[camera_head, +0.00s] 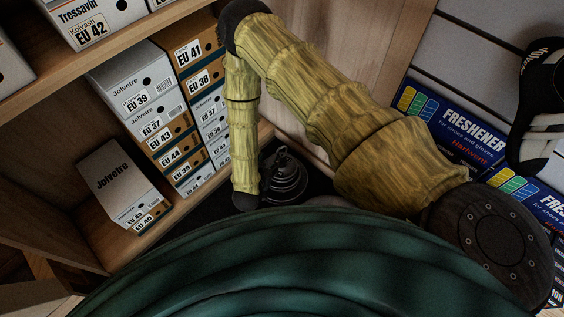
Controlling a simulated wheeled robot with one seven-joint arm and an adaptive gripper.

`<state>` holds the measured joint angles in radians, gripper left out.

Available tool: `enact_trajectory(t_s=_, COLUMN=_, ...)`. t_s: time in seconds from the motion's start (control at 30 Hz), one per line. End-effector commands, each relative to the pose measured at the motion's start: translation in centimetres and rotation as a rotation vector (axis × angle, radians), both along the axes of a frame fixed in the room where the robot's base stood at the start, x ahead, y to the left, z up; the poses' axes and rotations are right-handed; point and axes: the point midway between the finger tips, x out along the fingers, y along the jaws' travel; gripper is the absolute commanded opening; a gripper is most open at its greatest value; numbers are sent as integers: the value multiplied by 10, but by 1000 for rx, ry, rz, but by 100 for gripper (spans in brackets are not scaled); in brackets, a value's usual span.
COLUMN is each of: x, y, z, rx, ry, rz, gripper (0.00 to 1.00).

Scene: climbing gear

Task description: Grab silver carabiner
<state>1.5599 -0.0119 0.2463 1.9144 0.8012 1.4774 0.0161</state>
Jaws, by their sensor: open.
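I do not see a silver carabiner in the head view. My arm, with bark-patterned yellow-brown links, reaches up and then bends down at the middle. Its lower end, a dark joint, meets the edge of a large ribbed dark green shape that fills the bottom of the picture. My gripper is not in view, and whatever lies behind the green shape is hidden. A dark, rounded, ribbed object (286,180) with a narrow top shows just right of the lower arm. I cannot tell what it is.
A wooden shelf unit (58,83) at left holds several shoe boxes (143,88), some stacked close to my lower arm. At right, blue freshener boxes (450,125) stand before a panelled wall (478,50), beside a black-and-white shoe-like item (540,105). Little free room shows.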

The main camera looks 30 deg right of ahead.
Motion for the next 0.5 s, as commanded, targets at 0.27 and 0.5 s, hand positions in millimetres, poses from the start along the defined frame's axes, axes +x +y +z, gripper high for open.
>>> enact_trajectory(t_s=0.27, x=22, y=3, z=-54, rx=-162, ry=-182, rz=-230, gripper=46)
enact_trajectory(t_s=0.5, x=22, y=13, z=-81, rx=-310, ry=-280, rz=-424, gripper=46)
